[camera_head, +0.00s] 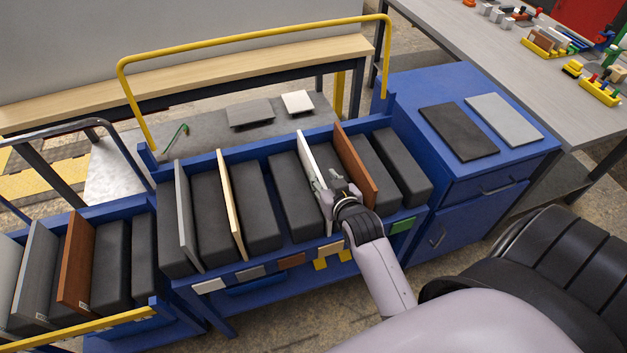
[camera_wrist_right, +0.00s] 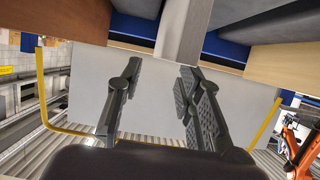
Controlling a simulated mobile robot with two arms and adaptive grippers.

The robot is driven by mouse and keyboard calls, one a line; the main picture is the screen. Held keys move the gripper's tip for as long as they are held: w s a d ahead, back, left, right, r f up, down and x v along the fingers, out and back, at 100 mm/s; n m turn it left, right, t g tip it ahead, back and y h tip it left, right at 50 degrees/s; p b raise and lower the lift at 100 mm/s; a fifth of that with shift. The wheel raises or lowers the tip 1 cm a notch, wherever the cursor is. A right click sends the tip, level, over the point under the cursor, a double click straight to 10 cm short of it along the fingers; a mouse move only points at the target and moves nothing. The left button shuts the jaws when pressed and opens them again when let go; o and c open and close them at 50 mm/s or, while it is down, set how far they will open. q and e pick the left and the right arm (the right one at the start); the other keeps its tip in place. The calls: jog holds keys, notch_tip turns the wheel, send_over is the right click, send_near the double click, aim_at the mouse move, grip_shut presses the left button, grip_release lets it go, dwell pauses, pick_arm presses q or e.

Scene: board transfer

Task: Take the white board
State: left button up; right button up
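The white board (camera_head: 308,160) stands upright on edge in a slot of the blue rack, between dark padded blocks. My right gripper (camera_head: 327,182) is at its near end, partly hiding that end in the head view. In the right wrist view, the narrow end of a pale board (camera_wrist_right: 182,30) comes down from the top toward the fingers. My right gripper (camera_wrist_right: 160,70) has its fingers spread apart there, with the board's end near the right-hand fingertip. Contact cannot be told. My left gripper is not in view.
The blue rack (camera_head: 240,264) also holds a brown board (camera_head: 356,163), a cream board (camera_head: 231,205) and a grey board (camera_head: 187,215) between dark blocks. A yellow rail (camera_head: 250,42) arches behind. A second rack with a brown board (camera_head: 76,260) stands at left; a blue cabinet (camera_head: 515,150) at right.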

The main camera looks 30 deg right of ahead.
aim_at(316, 168)
jog(key=shift+p+x, duration=0.6)
jog(key=shift+x, duration=2.95)
jog(key=shift+a+r, duration=0.1)
jog(key=shift+a, duration=0.05)
jog(key=shift+c, duration=0.5)
grip_shut()
jog(key=shift+r, duration=0.1)
